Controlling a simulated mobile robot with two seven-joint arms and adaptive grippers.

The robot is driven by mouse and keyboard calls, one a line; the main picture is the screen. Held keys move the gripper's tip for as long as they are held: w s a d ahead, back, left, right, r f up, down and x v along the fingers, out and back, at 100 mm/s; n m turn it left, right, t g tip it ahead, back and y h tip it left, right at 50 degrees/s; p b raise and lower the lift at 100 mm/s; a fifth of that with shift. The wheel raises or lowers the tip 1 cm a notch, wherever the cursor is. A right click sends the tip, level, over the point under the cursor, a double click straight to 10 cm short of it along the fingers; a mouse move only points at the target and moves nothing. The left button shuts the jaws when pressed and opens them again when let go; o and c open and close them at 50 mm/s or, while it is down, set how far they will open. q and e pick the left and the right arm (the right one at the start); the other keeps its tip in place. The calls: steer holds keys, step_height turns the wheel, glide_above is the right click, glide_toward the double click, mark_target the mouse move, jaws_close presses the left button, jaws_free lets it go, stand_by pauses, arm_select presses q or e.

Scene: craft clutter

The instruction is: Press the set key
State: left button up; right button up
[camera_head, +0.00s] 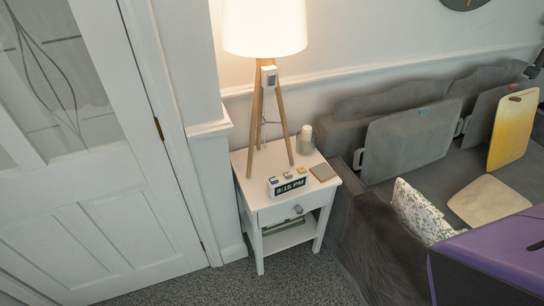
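A small white digital clock (289,187) stands near the front edge of the white side table (250,186). Its dark face shows a time that looks like 8:15 PM in light digits. Several small keys sit on top of the clock, in a row. Their labels are too small to read, so I cannot tell which one is the set key. Neither of my grippers shows in the head view.
A lit tripod lamp (264,28) stands on the table behind the clock. A candle or jar (305,140) and a tan square coaster (323,172) are to the right. A grey sofa (375,245) stands close right; a white door (90,235) is left. Carpet (205,287) is clear in front.

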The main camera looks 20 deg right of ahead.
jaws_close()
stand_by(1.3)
